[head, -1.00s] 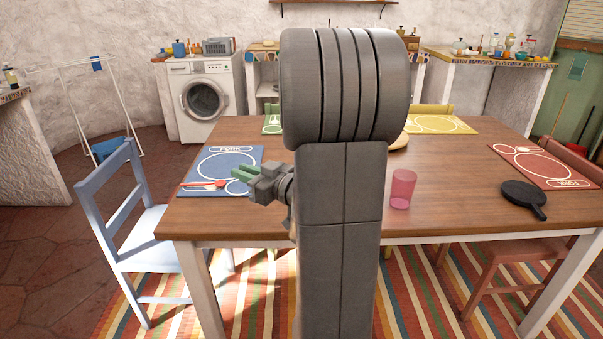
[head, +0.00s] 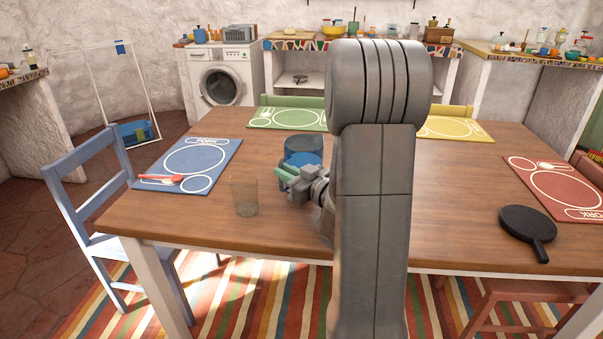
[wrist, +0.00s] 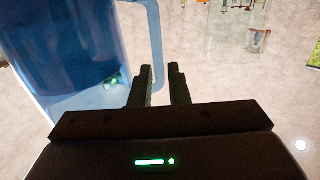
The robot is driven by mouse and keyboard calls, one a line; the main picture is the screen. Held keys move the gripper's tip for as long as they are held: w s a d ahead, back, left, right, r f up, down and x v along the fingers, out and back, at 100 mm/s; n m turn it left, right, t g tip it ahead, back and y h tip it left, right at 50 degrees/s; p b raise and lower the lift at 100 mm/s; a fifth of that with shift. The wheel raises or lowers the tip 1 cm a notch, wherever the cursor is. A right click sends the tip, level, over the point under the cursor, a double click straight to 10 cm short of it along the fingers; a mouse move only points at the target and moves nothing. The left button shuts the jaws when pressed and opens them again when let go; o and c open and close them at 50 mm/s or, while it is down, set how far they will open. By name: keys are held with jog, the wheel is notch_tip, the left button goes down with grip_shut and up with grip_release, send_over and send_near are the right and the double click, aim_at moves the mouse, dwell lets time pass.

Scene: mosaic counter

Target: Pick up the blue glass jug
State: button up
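The blue glass jug (head: 302,150) stands on the wooden table, partly hidden behind my gripper in the head view. In the wrist view the jug (wrist: 85,50) fills the upper left, with its pale blue handle (wrist: 157,40) on its right side. My gripper (head: 284,178) is low over the table at the jug's near side. In the wrist view its fingers (wrist: 160,72) are a small gap apart. The handle's lower end lines up with that gap; I cannot tell whether it lies between the fingers or beyond them. The jug appears upright.
A clear glass (head: 245,197) stands left of my gripper, near the table's front edge. A blue place mat (head: 215,155) with red cutlery lies left, a black pan (head: 527,230) right. A blue chair (head: 90,190) stands at the left end. My arm hides the table's middle.

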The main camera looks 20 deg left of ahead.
jog(key=shift+x, duration=1.25)
grip_shut()
jog(key=shift+r, duration=0.15)
